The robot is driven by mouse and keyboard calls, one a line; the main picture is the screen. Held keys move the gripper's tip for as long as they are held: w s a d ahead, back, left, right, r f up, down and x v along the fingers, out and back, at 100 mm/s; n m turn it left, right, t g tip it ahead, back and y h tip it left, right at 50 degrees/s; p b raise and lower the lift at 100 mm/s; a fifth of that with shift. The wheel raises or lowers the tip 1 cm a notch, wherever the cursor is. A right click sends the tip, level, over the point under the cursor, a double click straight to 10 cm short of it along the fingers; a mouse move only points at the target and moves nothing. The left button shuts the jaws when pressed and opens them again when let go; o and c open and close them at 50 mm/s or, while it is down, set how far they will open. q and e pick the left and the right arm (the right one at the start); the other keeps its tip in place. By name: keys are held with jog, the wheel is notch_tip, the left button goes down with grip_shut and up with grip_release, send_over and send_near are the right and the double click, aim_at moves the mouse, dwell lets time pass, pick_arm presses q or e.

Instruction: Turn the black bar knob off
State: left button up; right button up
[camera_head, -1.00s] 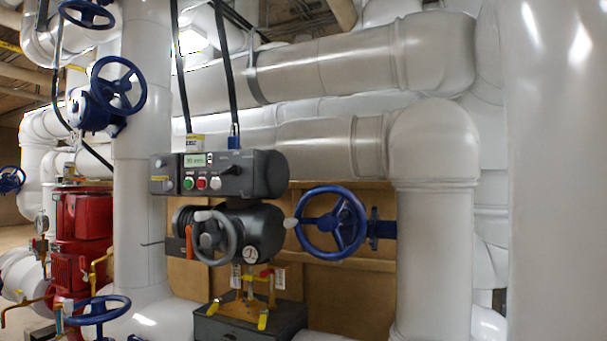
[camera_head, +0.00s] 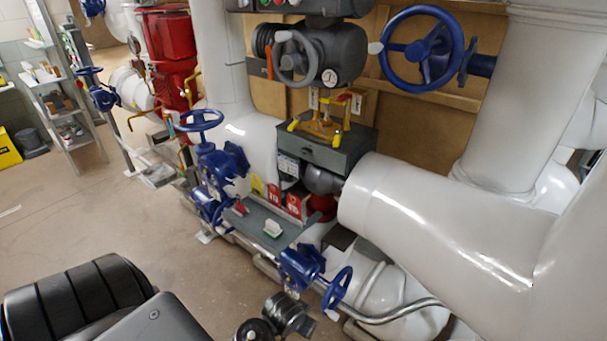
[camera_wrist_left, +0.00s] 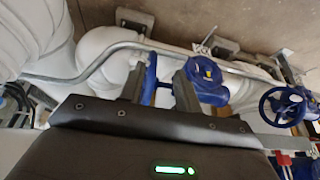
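The black bar knob does not show now. Only the bottom strip of the dark grey control box (camera_head: 325,8) that carries it shows, cut off by the top edge of the head view. Below it is the grey actuator body with a grey handwheel (camera_head: 296,58) and an orange lever (camera_head: 270,68). My left gripper (camera_wrist_left: 161,88) shows in the left wrist view with its two fingers apart and nothing between them. It points towards pipes and blue valves low down, away from the control box. My right gripper does not show.
A large blue handwheel (camera_head: 422,48) is right of the actuator. White pipes (camera_head: 435,215) fill the right side. Blue valves (camera_head: 215,165) and a grey shelf (camera_head: 262,222) with small items stand low in the middle. Open floor (camera_head: 90,225) lies at left.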

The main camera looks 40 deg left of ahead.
pick_arm(q)
notch_tip(320, 180, up, 14)
jog(key=w+a+n+t+p, duration=0.1)
jog(key=w+a, duration=0.1)
jog(key=w+a+r+n+t+y, duration=0.15)
jog(key=w+a+r+n, duration=0.45)
jog(key=r, duration=0.6)
jog(key=w+a+r+n+t, duration=0.35)
jog(key=w+r, duration=0.35)
jog(key=r, duration=0.4)
jog(key=w+a+r+n+t+y, duration=0.1)
jog(key=w+a+r+n, duration=0.45)
jog(key=r, duration=0.65)
jog(key=s+a+r+n+t+h, duration=0.1)
jog(key=a+r+n+t, duration=0.25)
jog(key=r, duration=1.15)
jog(key=s+a+r+n+t+h, duration=0.2)
jog(key=a+r+n+t, duration=0.15)
jog(key=r, duration=1.05)
jog(key=w+p, duration=0.6)
jog(key=w, duration=0.5)
jog(key=shift+w+d+g, duration=0.15)
jog(key=shift+d+g, duration=0.15)
jog(key=shift+g, duration=0.1)
grip_shut()
